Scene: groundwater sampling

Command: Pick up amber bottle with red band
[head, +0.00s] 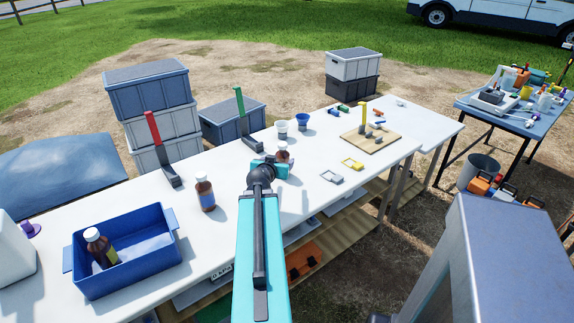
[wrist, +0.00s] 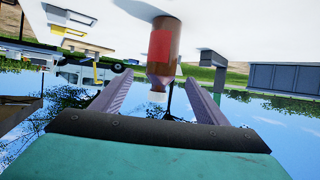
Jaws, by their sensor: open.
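The amber bottle with a red band (wrist: 163,45) stands on the white table and fills the upper middle of the wrist view, which is upside down. Its pale cap (wrist: 157,97) lies between my fingers in that picture, with gaps on both sides. My gripper (wrist: 158,82) is open and empty, with its two fingers either side of the bottle's neck. In the head view my teal gripper (head: 270,167) is over the table, and the brown bottle (head: 283,154) shows just behind it, partly hidden; its band is not clear there.
Another amber bottle with a blue label (head: 206,195) stands to the left. A third bottle (head: 102,250) is in the blue bin (head: 135,283). Red (head: 153,132) and green (head: 240,105) upright handles, two cups (head: 302,122) and a wooden board (head: 358,140) stand around.

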